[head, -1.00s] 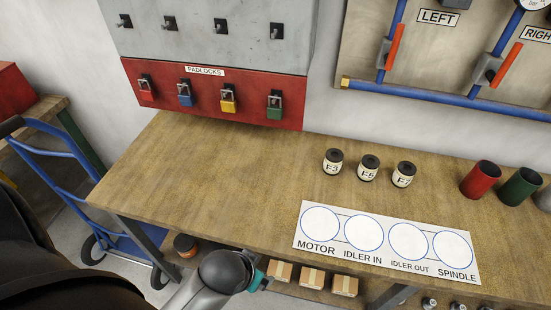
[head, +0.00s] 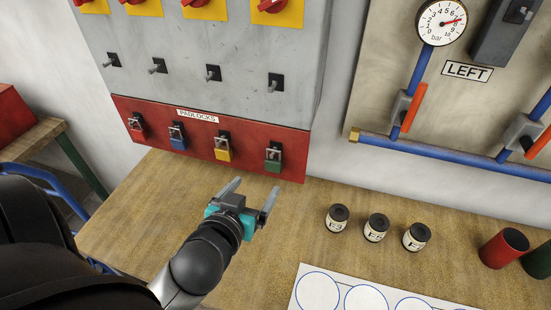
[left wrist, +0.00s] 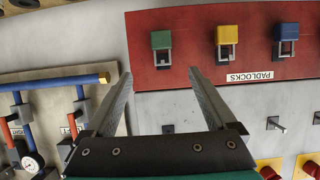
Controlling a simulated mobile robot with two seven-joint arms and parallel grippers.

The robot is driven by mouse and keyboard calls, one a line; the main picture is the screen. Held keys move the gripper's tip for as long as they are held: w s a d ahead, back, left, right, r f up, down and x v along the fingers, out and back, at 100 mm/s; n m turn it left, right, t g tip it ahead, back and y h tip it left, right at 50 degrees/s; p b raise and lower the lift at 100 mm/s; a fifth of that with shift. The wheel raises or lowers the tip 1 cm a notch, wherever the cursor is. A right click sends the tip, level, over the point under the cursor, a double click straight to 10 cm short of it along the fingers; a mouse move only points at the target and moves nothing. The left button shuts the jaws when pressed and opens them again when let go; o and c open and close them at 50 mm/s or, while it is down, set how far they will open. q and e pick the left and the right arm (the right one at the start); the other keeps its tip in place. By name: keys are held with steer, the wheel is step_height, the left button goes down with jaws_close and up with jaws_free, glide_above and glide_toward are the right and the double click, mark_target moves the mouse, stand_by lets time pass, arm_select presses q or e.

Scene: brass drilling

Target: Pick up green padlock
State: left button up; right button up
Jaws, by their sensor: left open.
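The green padlock (head: 273,158) hangs at the right end of the row on the red padlock board (head: 190,143). In the left wrist view the green padlock (left wrist: 161,40) shows upside down, beyond and between the two open fingers. My left gripper (head: 250,190) is open and empty. It is over the bench in front of the board, below and a little left of the green padlock in the head view, and apart from it. The same gripper (left wrist: 158,72) shows in the left wrist view. My right gripper is not in view.
The yellow padlock (head: 222,149) hangs just left of the green one, then the blue padlock (head: 177,138) and the red padlock (head: 137,127). Metal pegs (head: 275,82) stick out above. Three labelled jars (head: 376,228) stand on the wooden bench (head: 130,215).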

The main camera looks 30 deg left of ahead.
mark_target(273, 162)
arm_select(q)
steer(key=shift+a+x, duration=0.1)
steer(key=shift+x, duration=3.25)
steer(key=shift+a+x, duration=0.15)
steer(key=shift+x, duration=3.2)
steer(key=shift+s, duration=0.1)
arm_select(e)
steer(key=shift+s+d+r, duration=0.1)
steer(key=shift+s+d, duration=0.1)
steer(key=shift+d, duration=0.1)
arm_select(q)
steer(key=shift+c, duration=0.6)
jaws_close()
